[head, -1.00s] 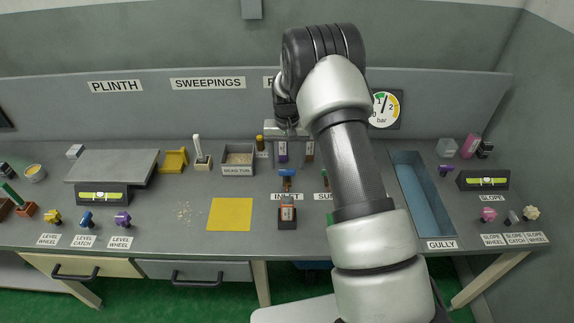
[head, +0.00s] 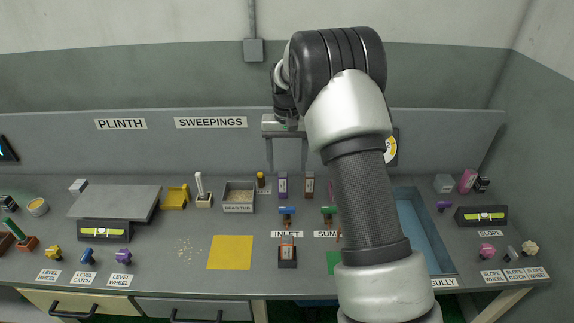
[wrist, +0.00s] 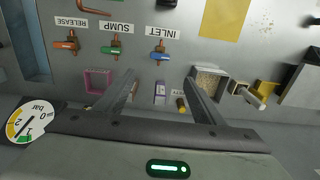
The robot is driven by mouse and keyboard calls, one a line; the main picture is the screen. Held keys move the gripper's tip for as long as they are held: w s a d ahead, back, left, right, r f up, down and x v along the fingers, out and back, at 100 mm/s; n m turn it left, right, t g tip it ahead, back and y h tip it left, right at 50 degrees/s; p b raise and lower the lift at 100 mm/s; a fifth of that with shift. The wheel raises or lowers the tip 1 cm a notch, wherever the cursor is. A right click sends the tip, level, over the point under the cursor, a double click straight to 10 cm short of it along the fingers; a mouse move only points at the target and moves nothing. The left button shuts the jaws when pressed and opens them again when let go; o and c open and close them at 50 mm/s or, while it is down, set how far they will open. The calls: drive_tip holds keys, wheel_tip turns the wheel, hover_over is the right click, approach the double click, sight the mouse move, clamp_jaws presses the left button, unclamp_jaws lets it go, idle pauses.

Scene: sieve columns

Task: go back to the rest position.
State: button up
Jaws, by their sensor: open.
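My gripper (head: 288,160) is open and empty. In the head view it hangs in front of the back panel, above the rear of the bench, with my arm reaching up across the right of the picture. In the wrist view its two fingers (wrist: 162,88) are spread apart with nothing between them. Past them show a purple-fronted block (wrist: 160,92) and a pink square frame (wrist: 97,80), both apart from the fingers as far as I can tell.
The grey bench (head: 150,265) holds a yellow square (head: 230,252), a bin of grains (head: 240,195), a grey plinth plate (head: 115,200), valve handles such as the blue one (head: 287,210), and a blue gully (head: 425,235). My arm hides part of a gauge (head: 391,147). Air above the bench's left is clear.

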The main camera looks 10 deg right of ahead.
drive_tip(key=s+r+n+t, duration=0.1)
drive_tip(key=s+r+t, duration=0.2)
drive_tip(key=s+r, duration=1.5)
drive_tip(key=s+n+t, duration=0.1)
drive_tip(key=s+t, duration=0.2)
drive_tip(key=s, duration=1.4)
wheel_tip(320, 180, up, 18)
drive_tip(key=p, duration=1.7)
drive_tip(key=shift+a+r+p, duration=0.15)
drive_tip(key=shift+r+p, duration=0.05)
drive_tip(key=shift+p, duration=0.1)
